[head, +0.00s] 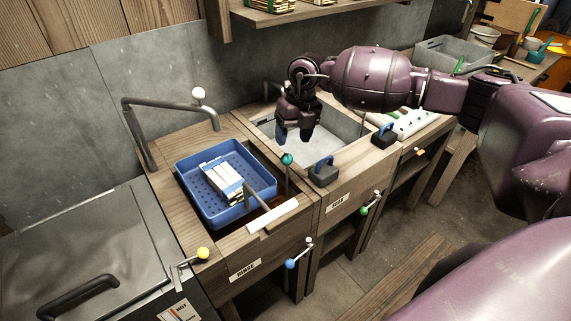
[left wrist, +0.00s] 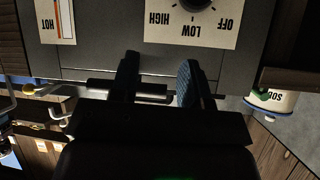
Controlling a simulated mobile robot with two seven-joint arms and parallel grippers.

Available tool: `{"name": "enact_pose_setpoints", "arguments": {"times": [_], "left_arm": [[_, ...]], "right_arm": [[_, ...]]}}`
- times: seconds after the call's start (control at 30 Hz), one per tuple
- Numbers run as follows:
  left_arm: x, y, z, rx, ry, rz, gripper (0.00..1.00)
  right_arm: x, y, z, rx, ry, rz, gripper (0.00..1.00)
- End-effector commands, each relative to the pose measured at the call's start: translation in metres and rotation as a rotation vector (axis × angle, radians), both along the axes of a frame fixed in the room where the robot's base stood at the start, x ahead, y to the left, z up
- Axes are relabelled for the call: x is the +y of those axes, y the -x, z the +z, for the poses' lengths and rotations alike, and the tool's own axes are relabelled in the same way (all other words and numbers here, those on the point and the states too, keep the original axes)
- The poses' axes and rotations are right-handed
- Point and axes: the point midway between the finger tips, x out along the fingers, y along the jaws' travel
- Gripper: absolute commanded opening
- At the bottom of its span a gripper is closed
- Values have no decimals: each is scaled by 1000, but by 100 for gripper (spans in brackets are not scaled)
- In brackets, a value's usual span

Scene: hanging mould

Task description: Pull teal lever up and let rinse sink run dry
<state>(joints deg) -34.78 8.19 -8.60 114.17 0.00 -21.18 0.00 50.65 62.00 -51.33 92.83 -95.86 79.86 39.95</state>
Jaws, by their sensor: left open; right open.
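The teal lever knob (head: 287,159) stands on a short stem at the divider between the two sinks. The rinse sink (head: 176,184), above the RINSE label (head: 245,270), is mostly covered by a blue perforated tray (head: 185,158) holding white bars, so its water level is largely hidden. My right gripper (head: 293,136) points down, open and empty, over the soak sink's left part, behind and above the teal knob. My left gripper (left wrist: 158,72) is open and empty in front of a panel; it is outside the head view.
A grey tap (head: 170,106) arches over the rinse sink. Blue-handled dark blocks (head: 323,170) sit on the soak sink's front edge. Yellow (head: 203,253), blue and green knobs line the fronts. The left wrist view shows an OFF-LOW-HIGH dial (left wrist: 195,4) upside down.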

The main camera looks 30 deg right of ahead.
Motion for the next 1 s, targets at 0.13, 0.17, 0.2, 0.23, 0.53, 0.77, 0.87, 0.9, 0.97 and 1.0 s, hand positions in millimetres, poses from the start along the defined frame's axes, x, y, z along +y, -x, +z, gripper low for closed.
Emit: {"name": "enact_pose_setpoints", "arguments": {"times": [0.13, 0.17, 0.2, 0.23, 0.53, 0.77, 0.87, 0.9, 0.97, 1.0], "left_arm": [[0, 1, -3, 5, 0, 0, 43], [0, 1, -3, 5, 0, 0, 43], [0, 1, -4, 6, 0, 1, 43], [0, 1, -4, 6, 0, 1, 43], [0, -1, -6, 2, 0, -1, 43], [-1, -4, -5, -2, 0, -3, 43], [-1, -4, -5, -3, 0, -3, 43], [-1, -4, -5, -3, 0, -3, 43], [-1, -4, -4, -3, 0, -2, 43], [-1, -4, -4, -3, 0, -3, 43]], "right_arm": [[5, 0, -24, 3, -1, 1, 60], [6, 0, -29, 4, -2, 1, 60], [8, 0, -36, 3, -3, 2, 60], [9, 0, -41, 3, -3, 2, 60], [17, -1, -83, 0, -3, 2, 60], [19, -1, -95, 0, -3, 1, 60], [19, -1, -96, -1, -2, 2, 60], [19, -1, -96, -1, -2, 2, 60], [19, -1, -96, -1, -2, 2, 60], [19, -1, -95, -2, -3, 2, 60]]}}
